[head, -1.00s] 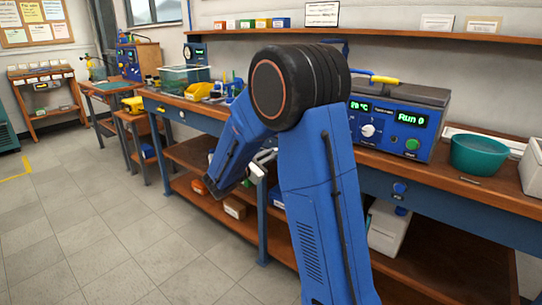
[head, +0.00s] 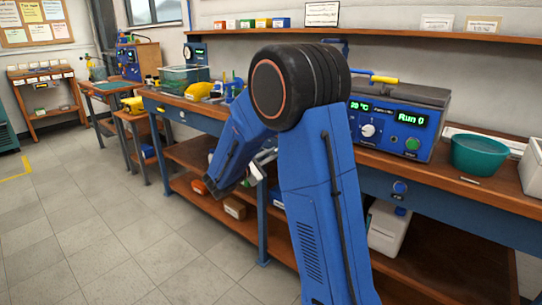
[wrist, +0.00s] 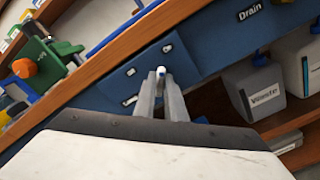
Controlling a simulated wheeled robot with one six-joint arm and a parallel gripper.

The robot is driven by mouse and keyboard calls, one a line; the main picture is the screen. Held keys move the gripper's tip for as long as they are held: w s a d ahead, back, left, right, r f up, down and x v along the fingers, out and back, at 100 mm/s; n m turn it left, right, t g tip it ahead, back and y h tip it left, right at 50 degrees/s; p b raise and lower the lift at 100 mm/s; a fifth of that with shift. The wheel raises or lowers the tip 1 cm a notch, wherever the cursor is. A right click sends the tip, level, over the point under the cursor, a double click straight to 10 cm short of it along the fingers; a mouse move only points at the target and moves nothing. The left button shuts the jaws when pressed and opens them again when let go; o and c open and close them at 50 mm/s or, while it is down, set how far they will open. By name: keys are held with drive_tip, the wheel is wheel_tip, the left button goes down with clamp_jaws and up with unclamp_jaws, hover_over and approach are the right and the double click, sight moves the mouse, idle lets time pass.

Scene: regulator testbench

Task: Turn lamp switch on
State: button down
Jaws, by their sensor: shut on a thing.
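In the wrist view my gripper (wrist: 163,88) points at the blue front panel (wrist: 205,45) of the bench, below the wooden worktop edge. Its two grey fingers are close together, with a small white-tipped piece (wrist: 161,72) between their tips. This piece looks like a switch lever, but its base is hidden and no lamp label is readable. A pale fitting (wrist: 167,47) shows on the panel just beyond it. In the head view my arm covers most of the gripper and the panel spot in front of it. No lamp can be made out.
The panel carries a "Drain" label (wrist: 249,12). A "Waste" container (wrist: 256,92) stands on the shelf below. A green device with an orange knob (wrist: 23,68) sits on the worktop. In the head view a teal bowl (head: 479,156) stands at right; the floor at left is clear.

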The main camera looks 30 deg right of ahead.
drive_tip(key=c, duration=1.8)
unclamp_jaws()
drive_tip(key=shift+a, duration=0.15)
drive_tip(key=v, duration=1.7)
drive_tip(key=shift+s+a, duration=0.1)
